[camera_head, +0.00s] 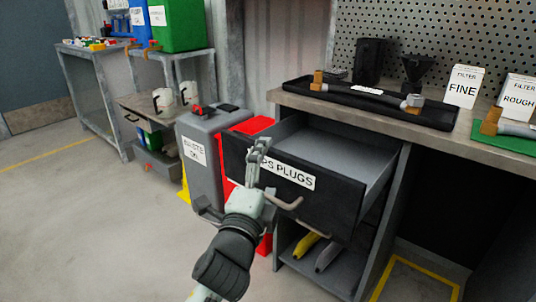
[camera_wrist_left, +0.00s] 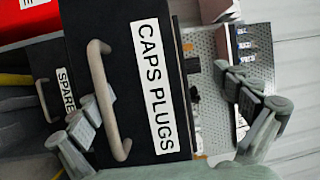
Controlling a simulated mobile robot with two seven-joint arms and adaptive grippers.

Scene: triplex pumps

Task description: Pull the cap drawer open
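The cap drawer (camera_head: 305,190), black-fronted and labelled "CAPS PLUGS", stands pulled out from under the workbench, and its grey interior shows. Its tan bar handle (camera_head: 285,201) is on the front below the label; it also shows in the left wrist view (camera_wrist_left: 105,100). My left gripper (camera_head: 256,157) is in front of the drawer face, over the left end of the label. My right gripper is not in view.
A black tray (camera_head: 370,104) with a hose is on the bench above the drawer. A grey waste bin (camera_head: 202,150) and a red container are just left of the drawer. An open shelf below holds a yellow item (camera_head: 306,244). Floor at the left is clear.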

